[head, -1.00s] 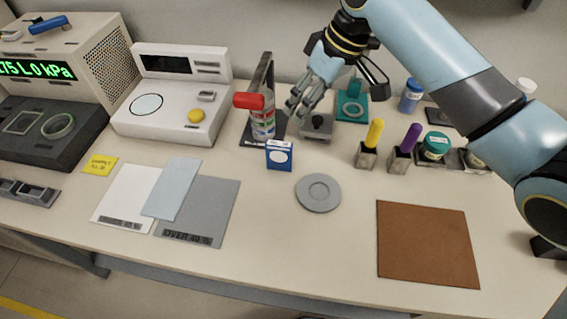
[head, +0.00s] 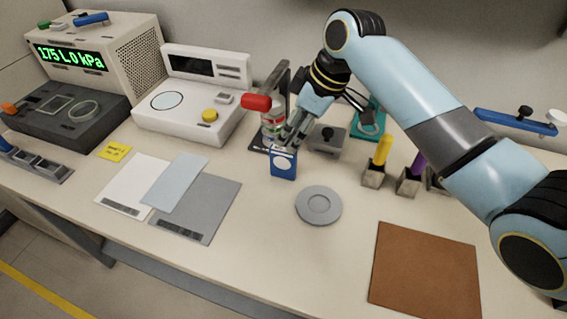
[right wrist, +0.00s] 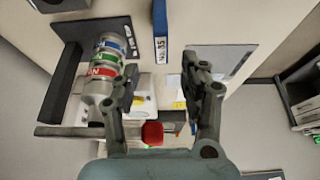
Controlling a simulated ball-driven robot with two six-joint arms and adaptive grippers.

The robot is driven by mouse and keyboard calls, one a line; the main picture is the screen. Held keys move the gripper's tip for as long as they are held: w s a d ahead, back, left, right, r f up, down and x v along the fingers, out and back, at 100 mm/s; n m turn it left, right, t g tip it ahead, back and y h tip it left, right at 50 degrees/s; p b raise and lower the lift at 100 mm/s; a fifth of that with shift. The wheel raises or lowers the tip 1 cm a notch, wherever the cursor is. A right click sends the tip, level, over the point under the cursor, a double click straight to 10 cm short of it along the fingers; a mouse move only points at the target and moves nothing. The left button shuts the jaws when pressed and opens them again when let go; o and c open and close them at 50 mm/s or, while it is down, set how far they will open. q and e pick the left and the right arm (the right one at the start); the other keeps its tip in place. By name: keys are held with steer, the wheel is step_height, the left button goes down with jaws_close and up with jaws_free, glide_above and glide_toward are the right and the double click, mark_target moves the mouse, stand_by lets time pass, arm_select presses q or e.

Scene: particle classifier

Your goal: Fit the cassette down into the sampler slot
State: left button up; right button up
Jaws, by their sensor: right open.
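A blue cassette-like block (head: 283,165) with a white disc on its front stands upright on the table, left of middle. In the right wrist view the blue block (right wrist: 160,25) shows from above with a white "No. 15" label. My right gripper (head: 291,139) is open just above and behind it. In the right wrist view my right gripper's (right wrist: 160,75) fingers are spread either side of the block's line, with nothing between the tips. A dark unit (head: 60,117) at far left has a square frame and a ring on top; I cannot tell which opening is the sampler slot.
A stand with a banded cylinder (right wrist: 106,55) and a red knob (head: 256,102) is close to the gripper. A white instrument (head: 185,125) stands left. A grey round dish (head: 318,205) and brown mat (head: 424,268) lie in front, with bare table between.

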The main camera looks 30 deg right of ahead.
mark_target(284, 149)
steer(key=x, duration=0.6)
steer(key=shift+s+f, duration=0.1)
steer(key=shift+f, duration=0.3)
jaws_close()
